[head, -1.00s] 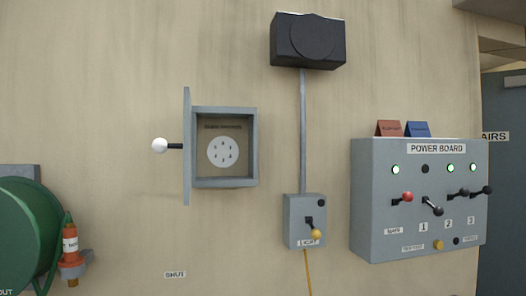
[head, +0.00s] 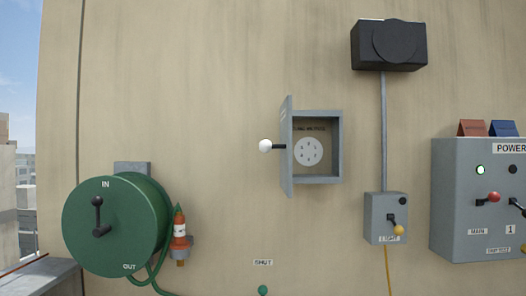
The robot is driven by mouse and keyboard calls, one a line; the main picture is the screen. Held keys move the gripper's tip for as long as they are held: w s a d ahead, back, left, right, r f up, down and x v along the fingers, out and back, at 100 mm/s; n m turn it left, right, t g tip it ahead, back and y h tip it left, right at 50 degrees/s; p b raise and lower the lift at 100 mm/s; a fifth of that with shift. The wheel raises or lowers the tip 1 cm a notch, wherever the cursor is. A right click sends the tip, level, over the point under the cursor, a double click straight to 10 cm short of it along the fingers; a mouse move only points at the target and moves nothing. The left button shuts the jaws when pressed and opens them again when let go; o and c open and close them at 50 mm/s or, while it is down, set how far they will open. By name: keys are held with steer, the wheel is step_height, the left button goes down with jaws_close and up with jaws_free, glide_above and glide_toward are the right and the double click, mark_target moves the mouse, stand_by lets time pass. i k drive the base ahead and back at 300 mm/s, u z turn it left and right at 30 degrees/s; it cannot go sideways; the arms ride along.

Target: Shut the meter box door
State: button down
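The meter box (head: 340,150) is a small grey box on the beige wall, in the middle of the head view. A round white socket plate (head: 309,152) shows inside it. Its grey door (head: 287,150) is hinged on the left edge and stands open, swung out from the wall. A white ball knob (head: 265,146) on a dark stem sticks out to the left of the door. My gripper is not in view.
A light switch box (head: 382,228) and the power board (head: 460,200) are to the right. A black lamp (head: 388,45) is above. A "SHUT" label (head: 263,262) sits below the box.

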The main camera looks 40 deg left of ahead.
mark_target(285, 146)
steer(key=k, duration=0.75)
steer(key=u, duration=1.55)
steer(key=i, duration=0.35)
steer(key=u, duration=0.5)
